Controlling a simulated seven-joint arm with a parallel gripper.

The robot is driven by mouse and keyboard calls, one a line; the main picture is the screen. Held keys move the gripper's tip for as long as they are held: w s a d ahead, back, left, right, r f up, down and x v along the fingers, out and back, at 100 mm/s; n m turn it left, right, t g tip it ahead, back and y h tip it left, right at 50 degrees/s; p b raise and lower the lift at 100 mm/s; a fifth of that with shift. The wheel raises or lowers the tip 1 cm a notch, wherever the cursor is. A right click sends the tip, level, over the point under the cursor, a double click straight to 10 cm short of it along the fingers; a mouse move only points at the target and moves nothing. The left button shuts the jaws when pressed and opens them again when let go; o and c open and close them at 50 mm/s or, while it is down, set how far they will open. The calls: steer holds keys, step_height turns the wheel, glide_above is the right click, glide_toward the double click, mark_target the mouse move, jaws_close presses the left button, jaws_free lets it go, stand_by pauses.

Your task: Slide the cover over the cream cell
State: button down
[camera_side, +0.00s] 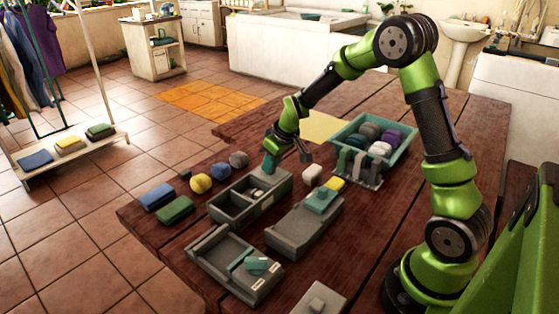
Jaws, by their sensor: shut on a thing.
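A long grey box (231,216) with open dark cells stands on the wooden table, near the middle of the view. A grey sliding cover (283,180) lies over its far right end and has a teal knob (269,162) on top. A small cream piece (258,195) shows in the cell beside the cover's near edge. The cells to the left of it look dark and uncovered. My gripper (271,158) reaches down from above and is shut on the teal knob. The fingers partly hide the knob and the cover's back edge.
A grey box (290,236) with a teal block on top and an open grey tray (215,262) stand in front. Blue, green, yellow and grey items (200,184) lie left. A teal crate (402,155) of balls stands behind right, near a white lump (312,174).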

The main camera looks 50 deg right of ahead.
steer(key=shift+a, duration=0.1)
steer(key=a, duration=0.7)
steer(key=shift+a, duration=0.35)
steer(key=c, duration=1)
jaws_free()
steer(key=shift+o, duration=0.2)
steer(key=v, duration=1.7)
